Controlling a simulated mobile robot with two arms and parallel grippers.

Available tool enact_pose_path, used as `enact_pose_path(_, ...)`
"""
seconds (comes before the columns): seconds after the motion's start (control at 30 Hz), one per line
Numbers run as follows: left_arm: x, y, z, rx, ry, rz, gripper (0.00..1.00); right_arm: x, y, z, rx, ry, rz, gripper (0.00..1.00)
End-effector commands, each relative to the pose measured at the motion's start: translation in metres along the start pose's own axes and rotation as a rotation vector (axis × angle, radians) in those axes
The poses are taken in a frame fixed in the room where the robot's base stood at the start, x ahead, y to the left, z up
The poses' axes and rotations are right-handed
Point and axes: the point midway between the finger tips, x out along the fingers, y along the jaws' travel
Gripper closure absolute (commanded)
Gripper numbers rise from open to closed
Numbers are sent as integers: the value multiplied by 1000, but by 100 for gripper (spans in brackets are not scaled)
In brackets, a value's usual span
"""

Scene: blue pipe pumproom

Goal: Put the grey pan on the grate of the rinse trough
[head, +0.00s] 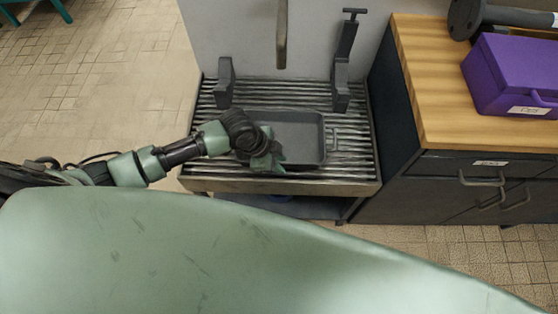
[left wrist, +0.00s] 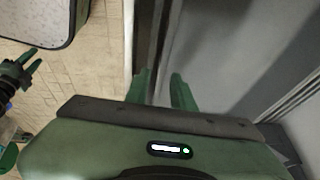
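The grey pan (head: 300,137) is a shallow rectangular tray with a handle at its right end. It lies level over the grate (head: 355,150) of the rinse trough (head: 290,186); I cannot tell whether it touches the bars all round. My left gripper (head: 270,160) is at the pan's front left corner. In the left wrist view, the fingers of the left gripper (left wrist: 162,88) stand close together on either side of the pan's wall, with the pan's inside (left wrist: 215,60) to the right. My right gripper (left wrist: 28,65) shows at the left edge of that view, its fingers apart and empty.
Two dark upright brackets (head: 225,84) (head: 341,84) stand on the grate behind the pan. A spout (head: 281,35) hangs above. At right is a cabinet with a wooden top (head: 430,90), carrying a purple box (head: 510,75) and a dark dumbbell-like object (head: 500,15). Tiled floor lies left.

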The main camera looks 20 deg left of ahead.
Motion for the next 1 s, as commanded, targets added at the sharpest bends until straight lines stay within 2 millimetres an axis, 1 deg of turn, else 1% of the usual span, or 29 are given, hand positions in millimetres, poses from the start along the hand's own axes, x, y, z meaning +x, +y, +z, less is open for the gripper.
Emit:
enact_pose_path(0.07, -5, -1, 0, 0, 0, -1, 76, -1, 0, 0, 0, 0, 0, 64)
enact_pose_path(0.17, -18, -1, 0, 0, 0, -2, 76, -4, 0, 0, 0, 0, 0, 64)
enact_pose_path(0.4, -70, -1, 0, 3, -1, -3, 76, -10, 0, -1, 1, 0, 0, 64)
enact_pose_path(0.5, -90, -1, 0, 2, -1, -3, 76, -12, 0, -1, 1, 0, 0, 64)
enact_pose_path(0.6, -105, -1, 0, 2, 0, -2, 76, -13, -1, -1, 1, 0, -1, 64)
enact_pose_path(0.7, -115, -1, 0, 0, 0, -1, 76, -13, -2, -2, 1, 1, -2, 64)
enact_pose_path(0.8, -120, 0, -1, 0, 0, -1, 76, -14, -2, -2, 1, 1, -3, 64)
enact_pose_path(1.0, -122, 0, -1, 0, 0, 0, 76, -14, -3, -2, 1, 2, -4, 64)
